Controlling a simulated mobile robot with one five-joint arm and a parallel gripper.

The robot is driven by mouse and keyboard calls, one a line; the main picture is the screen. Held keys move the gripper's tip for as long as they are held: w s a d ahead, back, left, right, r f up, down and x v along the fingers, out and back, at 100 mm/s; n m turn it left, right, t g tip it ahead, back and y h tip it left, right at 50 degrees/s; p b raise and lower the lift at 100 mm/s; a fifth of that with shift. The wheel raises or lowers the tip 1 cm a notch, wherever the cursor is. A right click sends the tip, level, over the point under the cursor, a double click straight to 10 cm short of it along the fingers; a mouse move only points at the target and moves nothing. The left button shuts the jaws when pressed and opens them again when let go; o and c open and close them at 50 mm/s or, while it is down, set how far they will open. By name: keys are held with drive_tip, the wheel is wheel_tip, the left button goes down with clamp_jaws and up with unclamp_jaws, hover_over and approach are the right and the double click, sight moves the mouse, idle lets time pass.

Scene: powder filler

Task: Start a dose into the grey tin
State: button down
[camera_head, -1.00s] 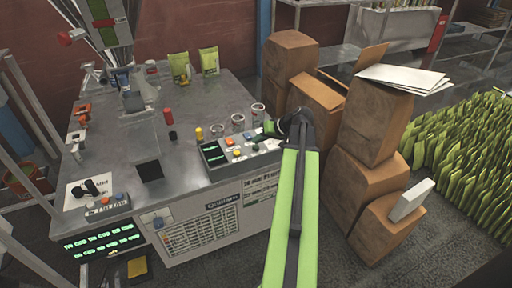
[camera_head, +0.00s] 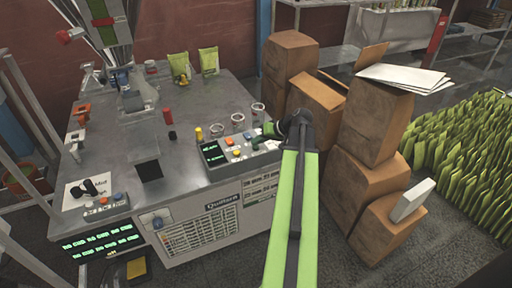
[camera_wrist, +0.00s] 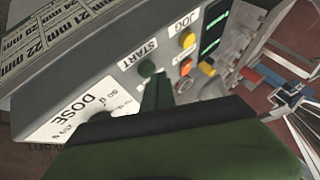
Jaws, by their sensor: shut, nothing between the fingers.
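The control panel (camera_head: 213,159) sits at the bench's front right edge with a green-lit display and coloured buttons. In the wrist view a green button (camera_wrist: 147,68) sits under the word START, and a white DOSE label (camera_wrist: 82,112) is beside it. My gripper (camera_wrist: 155,88) is shut and empty, its tip right at the START button; I cannot tell whether it touches or presses it. In the head view my gripper (camera_head: 262,138) is over the panel's right part. A grey can-like thing (camera_head: 132,102) stands by the filler; I cannot tell surely that it is the grey tin.
Stacked brown boxes (camera_head: 373,125) stand close to my arm's right. Green pouches (camera_head: 209,61) stand at the back.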

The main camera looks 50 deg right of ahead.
sight(258, 147)
drive_tip(key=shift+f+b, duration=0.4)
idle(0.5)
drive_tip(key=shift+r+p, duration=0.85)
wheel_tip(258, 147, up, 5)
drive_tip(key=p, duration=0.5)
drive_tip(key=shift+r, duration=0.15)
